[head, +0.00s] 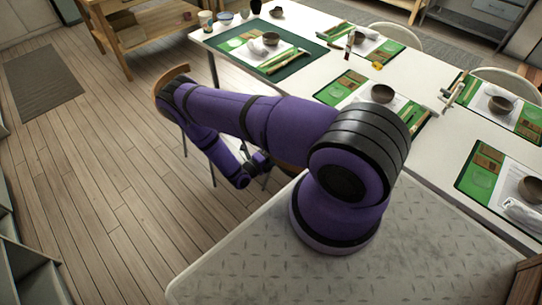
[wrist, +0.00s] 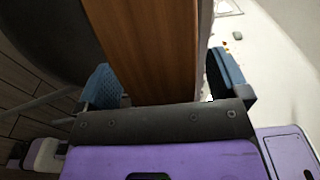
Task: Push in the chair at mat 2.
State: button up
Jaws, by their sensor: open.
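My gripper (wrist: 166,88) is open in the wrist view, with one blue finger on each side of a brown wooden panel (wrist: 150,40). The panel looks like a chair's backrest. I cannot tell whether the fingers touch it. In the head view my gripper (head: 259,161) is low beside the white table's near side, partly hidden by my arm. A brown wooden edge (head: 289,168) shows just right of it, and a curved wooden chair back (head: 174,75) shows behind my arm's elbow. No mat number is readable, so I cannot tell which is mat 2.
The white table (head: 315,80) carries several green place mats with bowls. Pale chairs (head: 397,38) stand along its far side. A wooden shelf unit (head: 130,40) stands at the back left. The wooden floor (head: 90,170) on the left is clear, with a grey rug (head: 43,83) beyond.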

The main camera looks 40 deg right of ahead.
grip_shut()
dwell(0.3)
dwell(0.5)
